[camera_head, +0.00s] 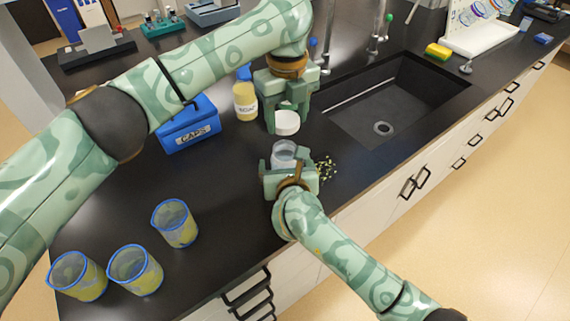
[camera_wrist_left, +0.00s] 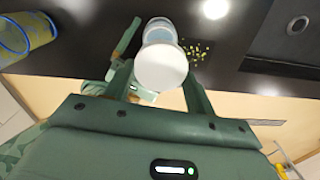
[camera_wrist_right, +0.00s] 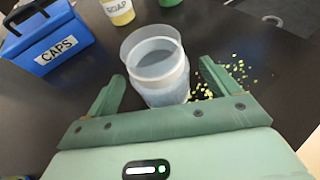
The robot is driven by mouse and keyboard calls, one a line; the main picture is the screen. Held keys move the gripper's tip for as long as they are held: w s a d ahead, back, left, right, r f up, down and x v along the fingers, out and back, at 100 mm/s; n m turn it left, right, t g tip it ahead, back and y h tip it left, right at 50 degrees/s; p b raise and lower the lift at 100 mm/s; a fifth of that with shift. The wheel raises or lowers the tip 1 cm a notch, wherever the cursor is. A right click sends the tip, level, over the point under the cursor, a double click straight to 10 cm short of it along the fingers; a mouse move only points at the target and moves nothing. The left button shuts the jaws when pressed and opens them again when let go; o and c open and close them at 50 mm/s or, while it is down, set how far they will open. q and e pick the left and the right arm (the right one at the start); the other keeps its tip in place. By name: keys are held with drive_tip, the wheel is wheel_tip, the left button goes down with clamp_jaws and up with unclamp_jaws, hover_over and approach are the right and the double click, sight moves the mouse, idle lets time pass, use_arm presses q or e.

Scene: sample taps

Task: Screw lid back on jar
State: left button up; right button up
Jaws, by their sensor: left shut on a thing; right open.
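The white lid (camera_head: 286,123) is held in my left gripper (camera_head: 287,118), which is shut on it above the counter, behind the jar in the head view. The lid (camera_wrist_left: 162,68) fills the space between the fingers in the left wrist view. The clear jar (camera_head: 284,153) stands upright on the counter with its top open. My right gripper (camera_head: 290,172) is open, with its fingers on either side of the jar. In the right wrist view the jar (camera_wrist_right: 157,65) is between the spread fingers. The lid is apart from the jar.
A blue CAPS box (camera_head: 188,124) and a yellow soap bottle (camera_head: 245,101) stand behind. Small green-yellow bits (camera_head: 326,168) lie right of the jar. The sink (camera_head: 395,100) is at the right. Several blue-rimmed beakers (camera_head: 175,223) stand front left. The counter between box and beakers is clear.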

drive_tip(key=shift+x, duration=0.8)
drive_tip(key=c, duration=1.5)
use_arm(q)
hover_over(287, 150)
drive_tip(key=shift+f, duration=2.45)
use_arm(e)
drive_tip(key=shift+o, duration=0.2)
use_arm(q)
drive_tip(key=shift+f, duration=0.9)
drive_tip(key=shift+f, duration=0.6)
